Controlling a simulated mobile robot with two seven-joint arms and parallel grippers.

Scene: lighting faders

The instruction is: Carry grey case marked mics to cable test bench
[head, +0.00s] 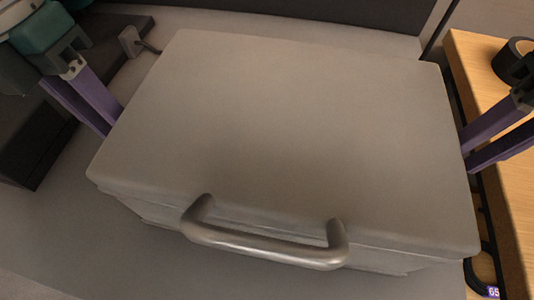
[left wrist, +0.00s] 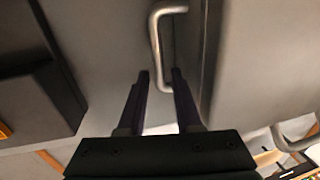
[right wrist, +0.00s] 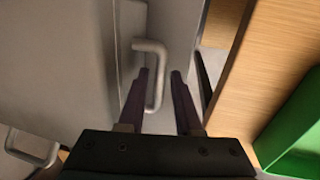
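A large grey case (head: 290,130) with a flat lid fills the middle of the head view. No mics marking shows. A metal handle (head: 265,248) is on its near face. My left gripper (head: 110,125) is at the case's left side; in the left wrist view, its open fingers (left wrist: 160,73) have a side handle (left wrist: 157,45) between them. My right gripper (head: 468,150) is at the right side; in the right wrist view, its open fingers (right wrist: 160,73) have the other side handle (right wrist: 158,70) between them. I cannot tell whether any finger touches a handle.
A wooden surface (head: 510,205) runs close along the case's right side, with a black roll (head: 513,62) on it. A dark block (head: 30,150) lies at the left. A green object (right wrist: 295,130) shows in the right wrist view. Grey floor-like surface is clear at front left.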

